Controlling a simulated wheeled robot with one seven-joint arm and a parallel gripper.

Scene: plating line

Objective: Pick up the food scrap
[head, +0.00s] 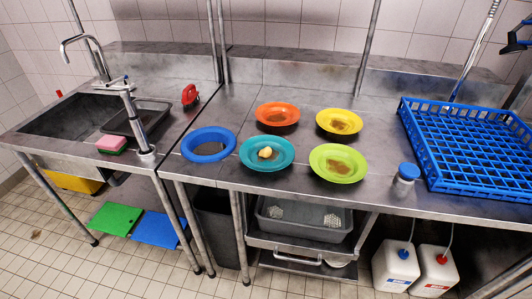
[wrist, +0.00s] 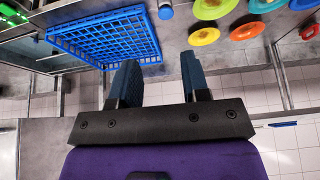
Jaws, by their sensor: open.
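The food scrap (head: 265,152) is a small pale yellow lump. It lies on the teal plate (head: 285,163) on the steel counter in the head view. In the wrist view the teal plate (wrist: 246,31) shows small near the top, and I cannot make out the scrap there. My gripper (wrist: 158,75) is open with nothing between its two dark fingers. It is well away from the plates, and it does not show in the head view.
A blue rack (head: 470,150) and a blue-capped jar (head: 405,177) stand right. A sink (head: 70,115) is at far left.

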